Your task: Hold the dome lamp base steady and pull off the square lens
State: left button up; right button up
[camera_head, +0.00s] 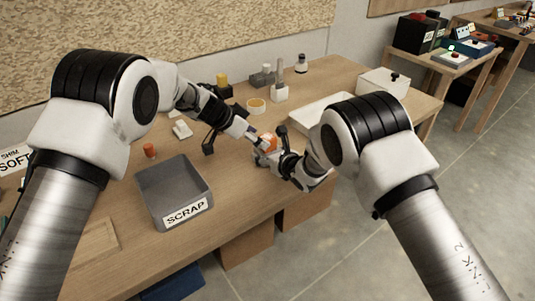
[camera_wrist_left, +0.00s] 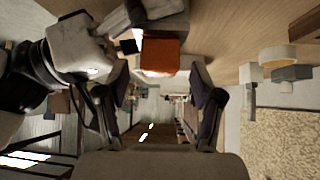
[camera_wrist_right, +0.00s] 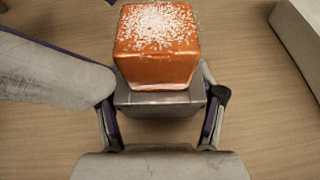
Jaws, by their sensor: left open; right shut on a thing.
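The square orange lens (camera_wrist_right: 157,42) sits on the grey metallic lamp base (camera_wrist_right: 158,103) in the right wrist view, with white speckled glare on its top. My right gripper (camera_head: 277,158) is shut on the base, held over the front of the bench. The lens (camera_head: 268,143) looks small and partly hidden in the head view. My left gripper (camera_wrist_left: 160,88) is open, and the lens (camera_wrist_left: 160,54) shows ahead between its fingers in the left wrist view. I cannot tell whether a finger touches it. A pale finger of the left gripper (camera_wrist_right: 55,72) shows beside the lens in the right wrist view.
A grey SCRAP bin (camera_head: 172,190) stands front left on the bench. A small orange-red piece (camera_head: 150,150), a yellow-rimmed ring (camera_head: 256,106) and grey blocks (camera_head: 279,92) stand around. A white tray (camera_head: 312,113) lies behind my right arm. The bench's front edge is close.

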pick_arm(q)
jog(key=shift+x, duration=1.45)
pick_arm(e)
jog(key=shift+f, duration=0.1)
pick_arm(q)
grip_shut()
jog(key=shift+r, duration=0.1)
jog(key=shift+r, duration=1.45)
